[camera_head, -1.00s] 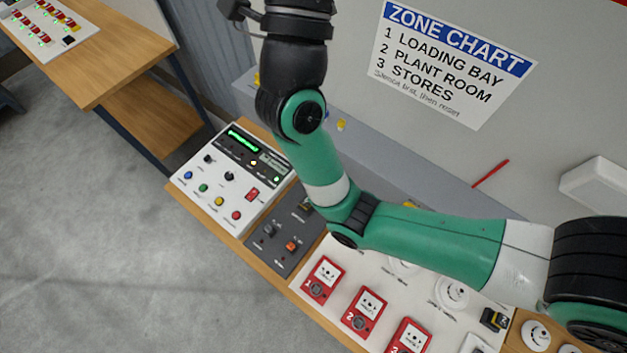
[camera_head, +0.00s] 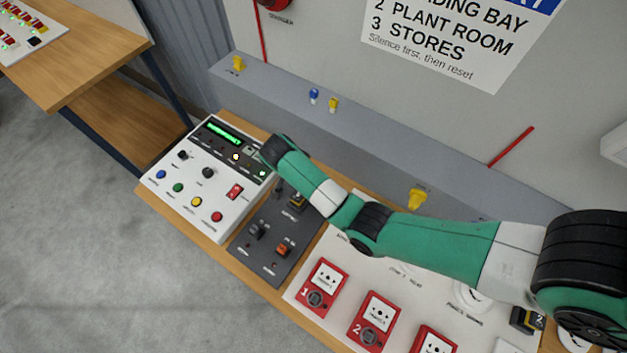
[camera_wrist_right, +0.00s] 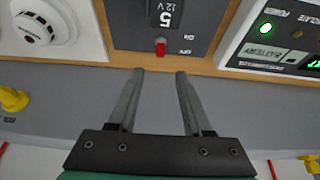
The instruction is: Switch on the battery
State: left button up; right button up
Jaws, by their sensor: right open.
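In the right wrist view, a dark grey panel (camera_wrist_right: 125,25) marked "5" and "12 V" is at the top. A small red switch (camera_wrist_right: 161,47) sits at its edge, between ON and OFF labels. My right gripper (camera_wrist_right: 160,72) is open and empty, its fingertips just short of the switch, one to each side. I see no contact. In the head view, the dark panel (camera_head: 262,262) lies between the white control panel (camera_head: 212,216) and the call-point board. My right arm covers its far end and the gripper is hidden there. My left gripper is not in view.
Red call points (camera_head: 323,287) stand on the white board right of the dark panel. A grey ledge (camera_head: 300,125) with yellow and blue fittings runs behind. In the wrist view, a round detector (camera_wrist_right: 32,28) is at left and a lit green lamp (camera_wrist_right: 265,28) at right.

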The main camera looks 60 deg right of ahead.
jog(key=b+x, duration=0.3)
jog(key=x, duration=0.7)
jog(key=shift+s+d+f+b, duration=0.1)
jog(key=shift+d+f+b, duration=0.1)
jog(key=shift+f+b, duration=0.2)
jog(key=shift+r, duration=0.1)
grip_shut()
